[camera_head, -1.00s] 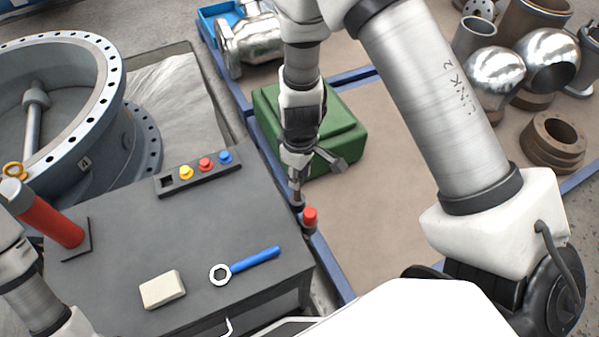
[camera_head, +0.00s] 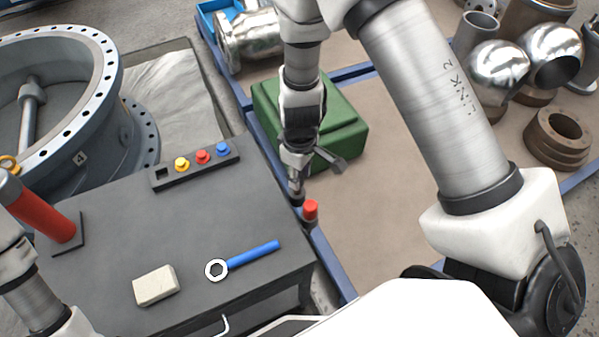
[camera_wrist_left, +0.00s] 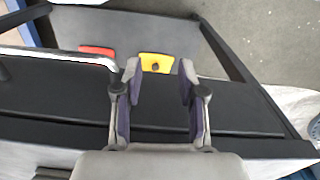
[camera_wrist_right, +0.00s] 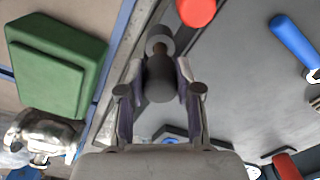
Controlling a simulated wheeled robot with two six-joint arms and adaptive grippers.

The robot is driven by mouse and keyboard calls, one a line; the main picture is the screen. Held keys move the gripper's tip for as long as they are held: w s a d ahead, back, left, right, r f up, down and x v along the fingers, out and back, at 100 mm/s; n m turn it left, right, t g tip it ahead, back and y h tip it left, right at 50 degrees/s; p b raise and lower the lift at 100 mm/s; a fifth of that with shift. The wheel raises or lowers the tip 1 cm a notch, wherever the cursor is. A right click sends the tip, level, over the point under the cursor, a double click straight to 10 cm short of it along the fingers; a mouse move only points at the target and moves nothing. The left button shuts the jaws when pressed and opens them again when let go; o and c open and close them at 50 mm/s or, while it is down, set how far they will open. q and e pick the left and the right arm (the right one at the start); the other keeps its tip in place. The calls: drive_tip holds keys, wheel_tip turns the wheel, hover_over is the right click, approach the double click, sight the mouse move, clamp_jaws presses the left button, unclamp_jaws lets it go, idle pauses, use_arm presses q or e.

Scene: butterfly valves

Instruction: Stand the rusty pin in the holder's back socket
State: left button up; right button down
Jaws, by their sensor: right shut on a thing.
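My right gripper (camera_head: 296,182) hangs over the right edge of the dark workbench, pointing down. It is shut on the rusty pin (camera_wrist_right: 158,48), whose grey cylindrical end lies between the fingers in the right wrist view.
On the workbench (camera_head: 120,230) lie a blue-handled ring wrench (camera_head: 250,256), a pale block (camera_head: 155,286) and a dark strip (camera_head: 197,167) with coloured knobs. A green box (camera_head: 340,135) is behind my right gripper.

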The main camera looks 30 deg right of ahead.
drive_tip(key=shift+f+b, duration=1.35)
drive_tip(key=shift+f, duration=0.1)
drive_tip(key=shift+s+f+b, duration=0.25)
drive_tip(key=shift+f+b, duration=0.25)
drive_tip(key=shift+b, duration=0.1)
drive_tip(key=shift+f, duration=0.1)
drive_tip(key=shift+c, duration=1.2)
unclamp_jaws()
